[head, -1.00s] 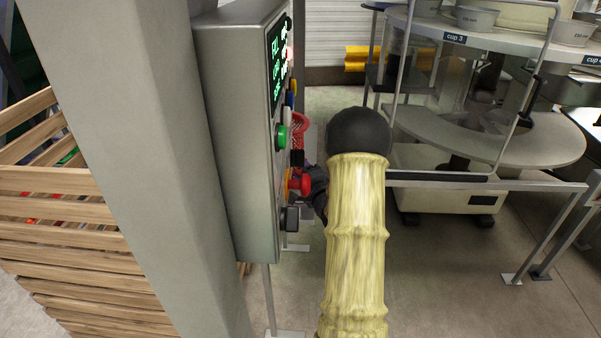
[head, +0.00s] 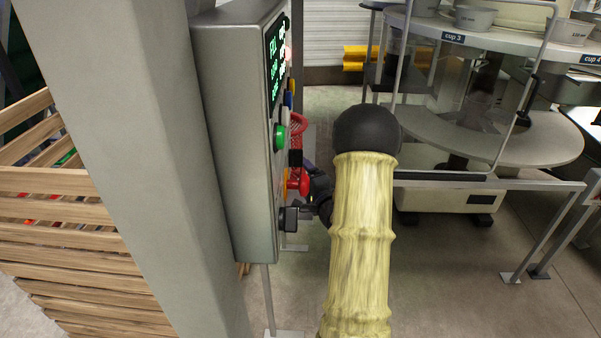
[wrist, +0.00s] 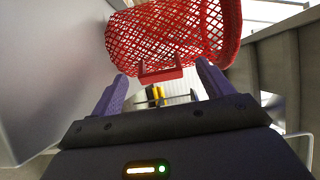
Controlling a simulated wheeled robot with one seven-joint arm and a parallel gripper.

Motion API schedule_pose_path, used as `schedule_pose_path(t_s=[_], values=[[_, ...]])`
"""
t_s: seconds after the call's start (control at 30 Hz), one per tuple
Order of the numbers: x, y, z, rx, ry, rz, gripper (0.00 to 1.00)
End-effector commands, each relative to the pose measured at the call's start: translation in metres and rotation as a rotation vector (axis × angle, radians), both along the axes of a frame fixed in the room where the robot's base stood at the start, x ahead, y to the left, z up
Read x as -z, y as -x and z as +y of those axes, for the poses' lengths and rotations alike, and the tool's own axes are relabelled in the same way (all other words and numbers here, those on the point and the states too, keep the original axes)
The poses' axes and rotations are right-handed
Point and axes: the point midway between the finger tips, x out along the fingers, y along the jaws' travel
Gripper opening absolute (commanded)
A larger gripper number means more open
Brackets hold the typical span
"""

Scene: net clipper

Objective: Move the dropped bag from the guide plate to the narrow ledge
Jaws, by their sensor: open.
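A red net bag (wrist: 165,35) fills the upper middle of the wrist view, with a small red clip or tab (wrist: 161,73) at its lower edge. In the head view a strip of the red net bag (head: 298,124) shows beside the control box. My gripper (wrist: 162,69) is open, its two purple fingers on either side of the tab; I cannot tell whether they touch it. In the head view my gripper (head: 318,186) is dark and partly hidden behind my yellow-sleeved arm. I cannot clearly make out the guide plate or the narrow ledge.
A grey control box (head: 235,140) with buttons and a green-lit display stands close left of my gripper. A slatted wooden crate (head: 65,235) is at far left. A metal rail (head: 480,184) and a round cup machine (head: 500,130) stand to the right.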

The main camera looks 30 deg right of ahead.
Motion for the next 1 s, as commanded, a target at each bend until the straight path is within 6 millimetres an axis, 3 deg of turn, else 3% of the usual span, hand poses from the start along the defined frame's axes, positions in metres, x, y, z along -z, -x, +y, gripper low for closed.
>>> schedule_pose_path(t_s=[0.2, 0.4, 0.57, 1.0], values=[[0.001, 0.045, 0.004, 0.004, -0.001, 0.002, 0.80], [0.000, 0.078, 0.008, 0.005, 0.000, 0.001, 0.80], [0.000, 0.087, 0.010, 0.002, -0.001, 0.000, 0.80], [0.000, 0.086, 0.011, 0.000, -0.001, 0.000, 0.80]])
